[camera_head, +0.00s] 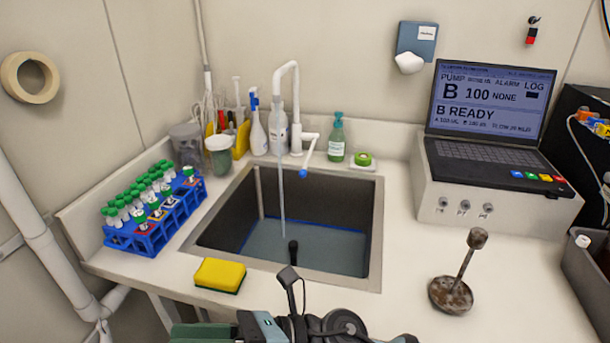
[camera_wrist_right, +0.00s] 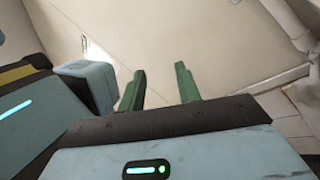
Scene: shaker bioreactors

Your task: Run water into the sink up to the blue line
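The dark sink (camera_head: 225,215) is set into the bench. Grey-blue water (camera_head: 262,238) lies in it, and a thin stream runs down from the white tap (camera_head: 296,105). The tap's side lever (camera_head: 311,142) has a blue tip. A thin blue line (camera_head: 330,226) shows on the wall close to the water's edge; the exact gap is too small to tell. A dark upright piece stands in the water (camera_head: 293,250). My right gripper's green fingers (camera_wrist_right: 160,86) are apart and empty in the wrist view. The left gripper is not identifiable.
A yellow sponge (camera_head: 220,274) lies on the front left rim. A blue tube rack (camera_head: 155,238) stands left of the sink. Bottles, including a green one (camera_head: 336,138), stand behind it. A rusty-looking stand (camera_head: 452,292) and a laptop (camera_head: 490,115) are to the right.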

